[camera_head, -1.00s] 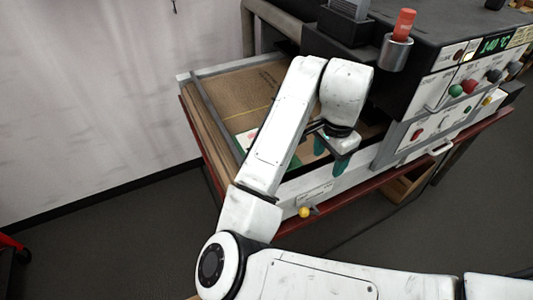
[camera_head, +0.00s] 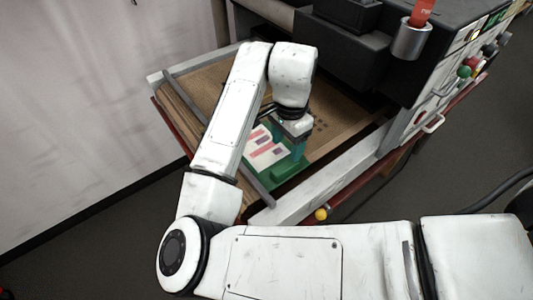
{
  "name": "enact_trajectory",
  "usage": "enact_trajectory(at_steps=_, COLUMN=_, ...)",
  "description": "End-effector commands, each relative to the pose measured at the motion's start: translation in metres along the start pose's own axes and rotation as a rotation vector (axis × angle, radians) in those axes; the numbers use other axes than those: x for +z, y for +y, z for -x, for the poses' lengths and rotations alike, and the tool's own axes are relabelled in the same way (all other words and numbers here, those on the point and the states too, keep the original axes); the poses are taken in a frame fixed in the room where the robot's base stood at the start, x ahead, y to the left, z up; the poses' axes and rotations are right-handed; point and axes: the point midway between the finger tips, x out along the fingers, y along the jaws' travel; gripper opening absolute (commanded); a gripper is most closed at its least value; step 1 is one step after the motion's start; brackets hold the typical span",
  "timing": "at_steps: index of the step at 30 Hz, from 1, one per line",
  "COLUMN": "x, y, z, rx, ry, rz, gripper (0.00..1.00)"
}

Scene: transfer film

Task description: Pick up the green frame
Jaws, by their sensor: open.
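The green frame (camera_head: 284,174) lies on the brown bed of the machine, near the bed's front edge. A white sheet with pink and dark patches (camera_head: 264,150) lies within it. My arm covers part of its left side. My gripper (camera_head: 287,145), with teal fingers, is over the far right part of the frame, pointing down. The fingers are apart and hold nothing that I can see. I cannot tell whether they touch the frame.
The brown bed (camera_head: 340,107) has a grey metal bar on the left and a pale rail in front. A dark machine body (camera_head: 345,55) stands behind and right, with a metal cup (camera_head: 411,40) holding a red object. A yellow knob (camera_head: 321,214) sticks out in front.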

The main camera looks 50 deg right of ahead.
Motion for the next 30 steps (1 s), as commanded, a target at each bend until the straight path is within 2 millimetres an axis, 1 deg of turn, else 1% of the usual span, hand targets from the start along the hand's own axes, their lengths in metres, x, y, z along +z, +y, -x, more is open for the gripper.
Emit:
enact_trajectory(at_steps=1, x=0.001, y=0.001, z=-0.008, rx=0.003, ry=-0.001, rz=0.002, gripper=0.64)
enact_trajectory(at_steps=4, x=0.001, y=0.001, z=-0.022, rx=0.003, ry=0.0, rz=0.003, gripper=0.64)
enact_trajectory(at_steps=6, x=0.0, y=0.001, z=-0.03, rx=0.002, ry=0.0, rz=0.002, gripper=0.64)
enact_trajectory(at_steps=11, x=0.001, y=0.001, z=-0.039, rx=-0.001, ry=0.0, rz=0.001, gripper=0.64)
enact_trajectory(at_steps=14, x=0.001, y=0.003, z=-0.048, rx=0.002, ry=0.0, rz=0.003, gripper=0.64)
enact_trajectory(at_steps=21, x=0.002, y=0.005, z=-0.082, rx=0.002, ry=0.0, rz=0.002, gripper=0.64)
enact_trajectory(at_steps=25, x=0.001, y=0.005, z=-0.089, rx=0.001, ry=0.0, rz=0.002, gripper=0.64)
enact_trajectory(at_steps=30, x=0.001, y=0.005, z=-0.09, rx=0.0, ry=0.0, rz=0.001, gripper=0.64)
